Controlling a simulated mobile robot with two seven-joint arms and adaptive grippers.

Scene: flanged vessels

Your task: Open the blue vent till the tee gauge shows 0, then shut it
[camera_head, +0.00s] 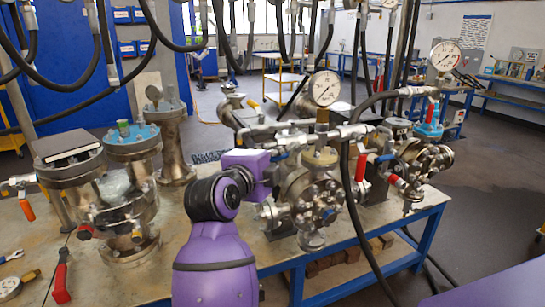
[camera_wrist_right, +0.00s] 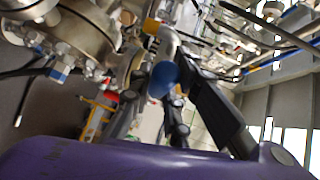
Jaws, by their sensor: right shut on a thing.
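My right arm's purple wrist rises in the middle of the head view. My right gripper (camera_wrist_right: 172,102) shows in the right wrist view, its dark fingers shut on the blue vent handle (camera_wrist_right: 163,78). In the head view a small blue piece (camera_head: 280,156) shows just beyond the wrist, and the fingers are mostly hidden. A white dial gauge (camera_head: 324,88) stands above the middle vessel's piping. A second gauge (camera_head: 445,56) stands farther right. I cannot tell which is the tee gauge, and the needles are too small to read. My left gripper is not in view.
Red-handled valves (camera_head: 361,166) stand close to the right of the gripper. Black hoses hang in front. A red-handled tool (camera_head: 61,283) lies at front left.

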